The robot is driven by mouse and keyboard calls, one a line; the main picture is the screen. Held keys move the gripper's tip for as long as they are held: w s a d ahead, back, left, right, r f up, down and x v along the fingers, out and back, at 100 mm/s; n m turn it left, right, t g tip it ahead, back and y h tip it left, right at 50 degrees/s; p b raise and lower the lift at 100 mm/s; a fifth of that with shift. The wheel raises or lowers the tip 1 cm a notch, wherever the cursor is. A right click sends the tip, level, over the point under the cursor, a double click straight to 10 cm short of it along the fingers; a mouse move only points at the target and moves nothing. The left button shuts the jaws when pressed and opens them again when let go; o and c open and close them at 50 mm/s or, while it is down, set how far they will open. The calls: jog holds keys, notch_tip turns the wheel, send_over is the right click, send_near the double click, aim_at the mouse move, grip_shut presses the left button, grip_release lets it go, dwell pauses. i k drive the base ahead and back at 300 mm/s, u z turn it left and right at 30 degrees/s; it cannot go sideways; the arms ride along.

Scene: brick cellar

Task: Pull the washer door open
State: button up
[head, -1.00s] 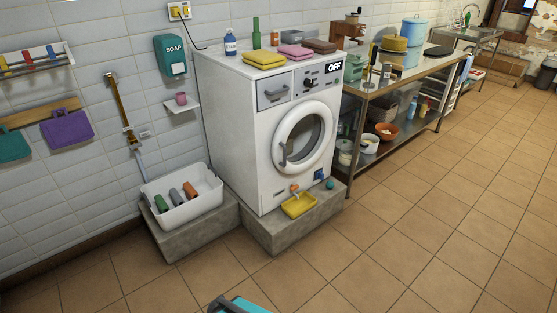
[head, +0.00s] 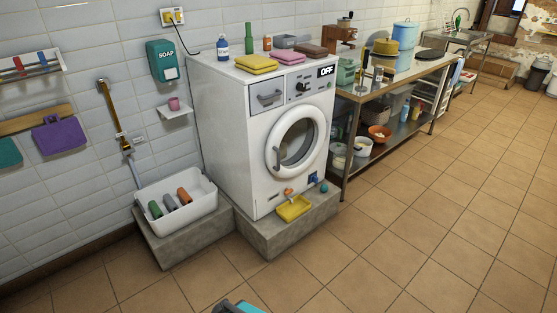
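The white washer (head: 235,140) stands on a concrete plinth against the tiled wall. The door's grey handle (head: 277,161) is on the left side of the ring. A small display (head: 326,71) at the top right of the front reads OFF.
A white tub (head: 203,205) with rolled items stands to the left. A steel table (head: 425,75) stands to the right. A teal and dark thing (head: 236,307) is cut off at the bottom edge. The tiled floor in front is mostly clear.

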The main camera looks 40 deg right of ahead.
aim_at(273, 153)
jog(key=z, duration=0.05)
jog(key=i, duration=0.9)
jog(key=u, duration=0.05)
